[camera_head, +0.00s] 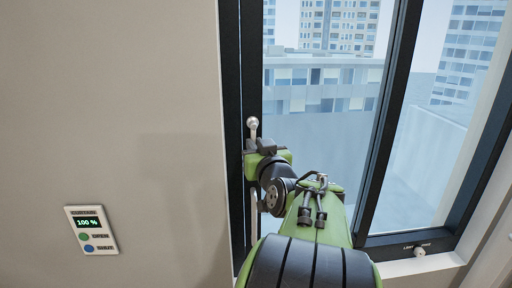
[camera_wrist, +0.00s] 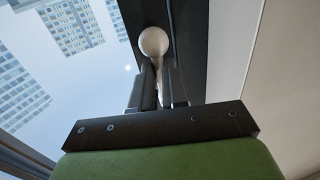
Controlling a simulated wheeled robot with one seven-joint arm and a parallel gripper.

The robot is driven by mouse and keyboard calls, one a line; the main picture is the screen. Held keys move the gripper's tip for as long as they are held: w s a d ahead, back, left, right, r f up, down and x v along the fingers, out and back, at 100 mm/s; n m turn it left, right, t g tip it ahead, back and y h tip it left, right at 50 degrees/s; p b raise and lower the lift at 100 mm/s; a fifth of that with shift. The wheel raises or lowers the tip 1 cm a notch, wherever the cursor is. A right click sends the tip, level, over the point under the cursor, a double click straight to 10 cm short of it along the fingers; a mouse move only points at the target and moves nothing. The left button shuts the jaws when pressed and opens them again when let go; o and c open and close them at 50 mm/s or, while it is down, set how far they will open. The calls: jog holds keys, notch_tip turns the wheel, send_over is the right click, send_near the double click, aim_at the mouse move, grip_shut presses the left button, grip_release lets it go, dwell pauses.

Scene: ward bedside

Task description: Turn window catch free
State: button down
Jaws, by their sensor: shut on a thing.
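The window catch (camera_head: 253,124) is a pale lever with a rounded knob on the dark left frame of the window. The wrist view shows the round knob (camera_wrist: 153,41) just beyond the fingertips, with the lever's stem between the two fingers of my gripper (camera_wrist: 158,88). My gripper is shut on the catch's stem. The lower part of the catch is hidden behind the fingers and my arm.
A wall panel (camera_head: 91,230) reading 100 % with a green and a blue button is on the wall at lower left. A small knob (camera_head: 420,252) sits on the sill at lower right. The dark window mullion (camera_head: 392,110) stands to the right.

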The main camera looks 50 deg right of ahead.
aim_at(274, 126)
jog(key=shift+b, duration=0.35)
jog(key=shift+s+d+r+n+g+h+b, duration=0.2)
jog(key=shift+s+d+r+n+g+b, duration=0.45)
jog(key=shift+n+b, duration=1.55)
jog(key=shift+s+d+r+n+g+h+b, duration=0.25)
jog(key=shift+r+n+g+b, duration=0.9)
jog(key=shift+n, duration=1.85)
jog(key=shift+s+d+r+n+g+h+b, duration=0.2)
jog(key=shift+s+d+r+n+b, duration=0.3)
jog(key=shift+n+b, duration=1.85)
jog(key=shift+s+a+r+n, duration=0.1)
jog(key=shift+r+n, duration=0.1)
jog(key=shift+n, duration=0.15)
jog(key=c, duration=1.1)
grip_release()
jog(key=shift+c, duration=0.2)
jog(key=shift+a, duration=0.1)
